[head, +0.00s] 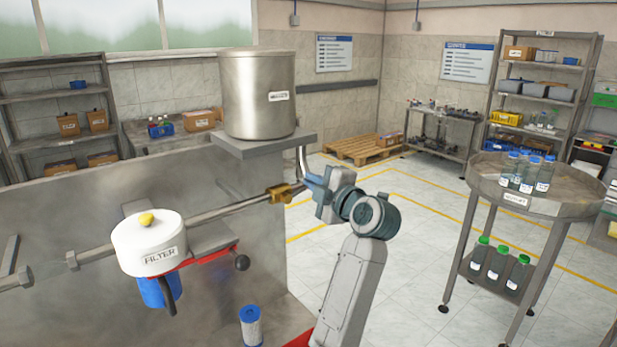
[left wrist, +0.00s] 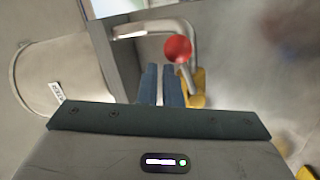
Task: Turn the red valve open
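The valve is a brass body (head: 283,193) on the steel pipe below the tank in the head view. In the left wrist view, a red ball knob (left wrist: 178,48) tops a thin lever that runs down to the yellow-brass body (left wrist: 196,90). My left gripper (head: 308,182) is at the valve, just right of the brass body. It also shows in the left wrist view (left wrist: 160,72), its two blue fingers close together with only a narrow slit between them. The lever passes to the right of the fingers, not visibly between them; I cannot tell whether they touch. The gripper hides the knob in the head view.
A steel tank (head: 258,100) stands on a shelf above the pipe. A white filter housing (head: 146,243) with a red-edged bracket is to the left, and a blue-capped cartridge (head: 250,328) stands below. A round table (head: 540,203) with bottles is at the right.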

